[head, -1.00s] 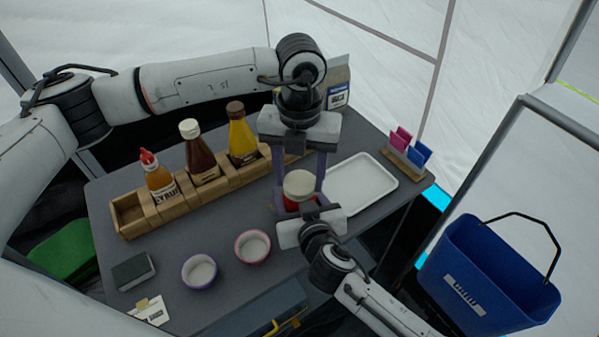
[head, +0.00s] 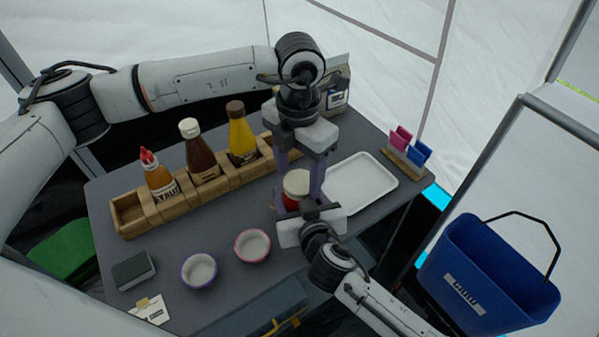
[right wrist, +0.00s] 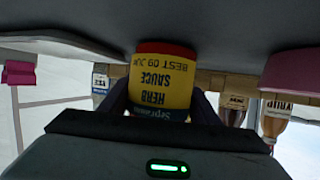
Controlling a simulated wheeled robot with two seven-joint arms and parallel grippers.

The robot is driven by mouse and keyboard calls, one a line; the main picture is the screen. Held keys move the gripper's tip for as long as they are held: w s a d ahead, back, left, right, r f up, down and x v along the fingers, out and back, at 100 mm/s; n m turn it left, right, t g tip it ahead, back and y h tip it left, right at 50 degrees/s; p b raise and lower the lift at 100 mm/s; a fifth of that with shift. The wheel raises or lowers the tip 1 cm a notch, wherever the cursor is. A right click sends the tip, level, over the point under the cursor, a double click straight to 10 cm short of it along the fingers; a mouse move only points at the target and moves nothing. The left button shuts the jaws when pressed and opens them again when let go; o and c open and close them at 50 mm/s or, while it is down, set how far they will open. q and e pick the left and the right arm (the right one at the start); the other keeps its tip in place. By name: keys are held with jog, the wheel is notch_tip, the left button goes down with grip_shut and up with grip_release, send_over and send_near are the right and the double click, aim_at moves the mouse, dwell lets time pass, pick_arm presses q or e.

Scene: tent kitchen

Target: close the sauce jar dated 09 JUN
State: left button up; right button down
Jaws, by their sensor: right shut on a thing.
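The sauce jar (head: 294,203) shows red with a pale round lid on top in the head view. It stands on the dark table, left of the white tray. In the right wrist view its yellow label (right wrist: 163,85) appears upside down and reads HERB SAUCE, BEST 09 JUN. My right gripper (head: 299,212) is shut on the jar's body from the near side. My left gripper (head: 299,180) points down from above, one finger on each side of the lid. I cannot tell whether its fingers press on the lid. The lid's seat on the jar is partly hidden.
A wooden rack (head: 205,187) with several sauce bottles stands to the left. Two small bowls (head: 252,246) are nearer the front. The white tray (head: 360,184) lies close on the right, with a sachet holder (head: 407,158) beyond. A blue bin (head: 487,275) is off the table's right.

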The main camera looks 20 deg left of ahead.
pick_arm(q)
jog(key=shift+o, duration=0.2)
jog(key=shift+s+d+r, duration=0.1)
jog(key=shift+s+d, duration=0.1)
jog(key=shift+d, duration=0.2)
notch_tip(320, 180, up, 4)
jog(key=shift+a+r, duration=0.1)
jog(key=shift+r, duration=0.1)
jog(key=shift+w+a, duration=0.1)
jog(key=shift+c, duration=0.4)
notch_tip(320, 180, up, 3)
jog(key=shift+r+n, duration=0.2)
jog(key=shift+n, duration=0.8)
jog(key=shift+f, duration=4.05)
jog(key=shift+c, duration=0.2)
